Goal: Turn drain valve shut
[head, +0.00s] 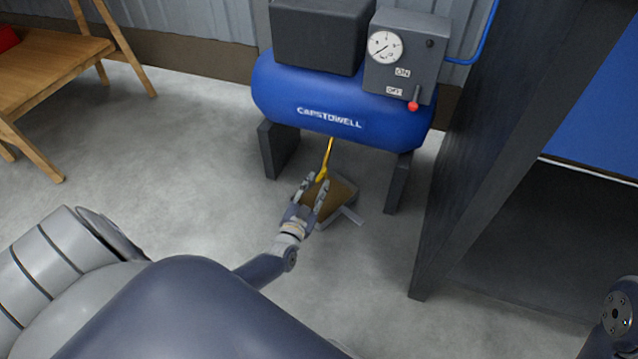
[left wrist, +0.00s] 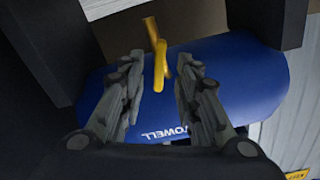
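The yellow drain valve (head: 323,172) hangs on a thin yellow pipe (head: 330,147) under the blue compressor tank (head: 280,95). My left gripper (head: 315,185) is just below the tank at the valve. In the left wrist view the yellow valve handle (left wrist: 160,72) lies between the two spread fingers of the left gripper (left wrist: 162,68), with a visible gap on each side. The handle runs roughly in line with the pipe in that view. My right gripper is not in view; only part of my right arm shows at the right edge.
A shallow tray (head: 351,216) with a brown inside sits on the floor below the valve. Dark tank legs (head: 398,184) stand on both sides. A dark upright panel (head: 450,200) is to the right. A wooden bench (head: 45,70) is at left. The floor between is clear.

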